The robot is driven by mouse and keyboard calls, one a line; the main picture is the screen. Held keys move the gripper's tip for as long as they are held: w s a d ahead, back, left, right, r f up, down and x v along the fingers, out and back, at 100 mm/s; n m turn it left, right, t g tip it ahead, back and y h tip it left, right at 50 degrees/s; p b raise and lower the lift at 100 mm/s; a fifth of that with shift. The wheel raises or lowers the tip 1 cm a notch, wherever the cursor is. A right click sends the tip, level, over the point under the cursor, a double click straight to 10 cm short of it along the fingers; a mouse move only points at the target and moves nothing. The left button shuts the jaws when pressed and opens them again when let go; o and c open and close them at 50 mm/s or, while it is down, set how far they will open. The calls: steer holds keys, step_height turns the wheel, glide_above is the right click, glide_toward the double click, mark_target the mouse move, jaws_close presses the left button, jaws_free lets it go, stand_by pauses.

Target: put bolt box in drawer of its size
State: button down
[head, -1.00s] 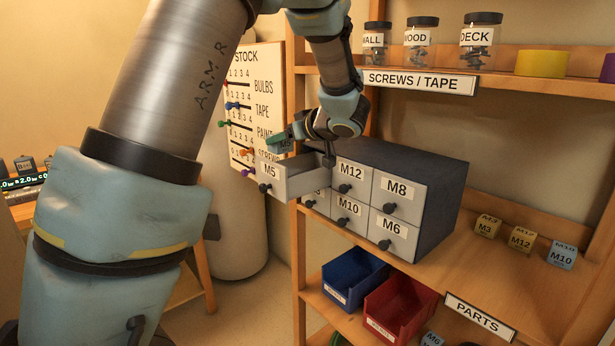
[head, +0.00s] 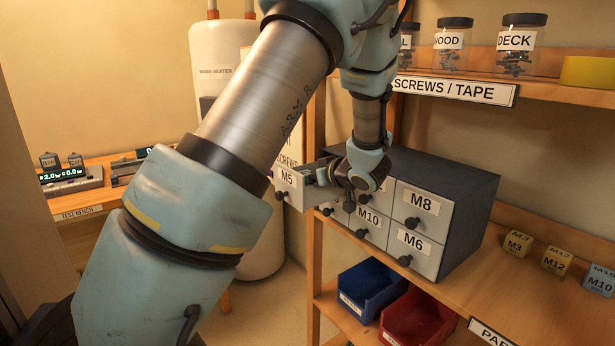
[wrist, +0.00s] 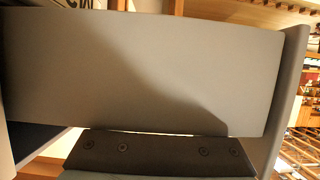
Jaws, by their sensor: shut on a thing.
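The bolt box (head: 321,176) is a small teal box, its label hidden now; it read M5 in the earlier head view. My gripper (head: 331,177) is shut on it, at the pulled-out M5 drawer (head: 289,188). The box appears to be in or just over the drawer's opening; I cannot tell whether it touches the floor. In the wrist view a grey drawer wall (wrist: 120,70) fills most of the picture, with a dark bar of my gripper below it. The grey drawer cabinet (head: 455,185) also has M8, M10 and M6 drawers, all shut; my wrist covers M12.
Yellow M3 (head: 517,243) and M12 (head: 556,261) boxes and a blue M10 box (head: 600,281) stand on the shelf at right. Blue (head: 371,288) and red (head: 418,318) bins sit below. Jars (head: 522,45) stand on the upper shelf.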

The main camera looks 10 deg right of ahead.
steer(key=shift+f, duration=0.15)
steer(key=shift+c, duration=0.4)
jaws_free()
steer(key=shift+r, duration=0.2)
steer(key=b+v, duration=0.2)
steer(key=v, duration=1)
steer(key=shift+f, duration=0.1)
